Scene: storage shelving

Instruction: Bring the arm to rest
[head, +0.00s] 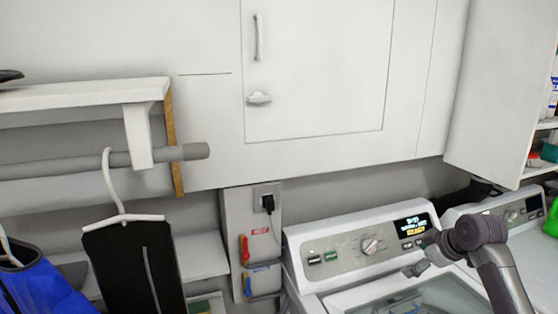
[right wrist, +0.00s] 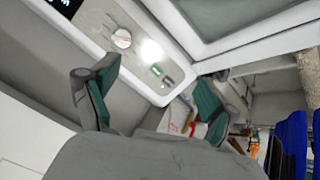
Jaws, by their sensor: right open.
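My right arm (head: 500,275) comes in from the lower right in the head view, in front of the washing machine. My right gripper (head: 418,266) is at its end, small and partly hidden by the wrist, over the front of the control panel (head: 345,252). In the right wrist view the two green-padded fingers of the gripper (right wrist: 152,97) stand wide apart. Nothing is between them; the panel with its white knob (right wrist: 121,38) lies beyond. My left gripper is not in view.
A white wall cabinet (head: 320,70) hangs above the machines. A second appliance (head: 500,215) stands at the right, below an open shelf (head: 540,170). At the left, a rod (head: 70,163) carries hangers with a black garment (head: 135,265) and a blue one (head: 40,285).

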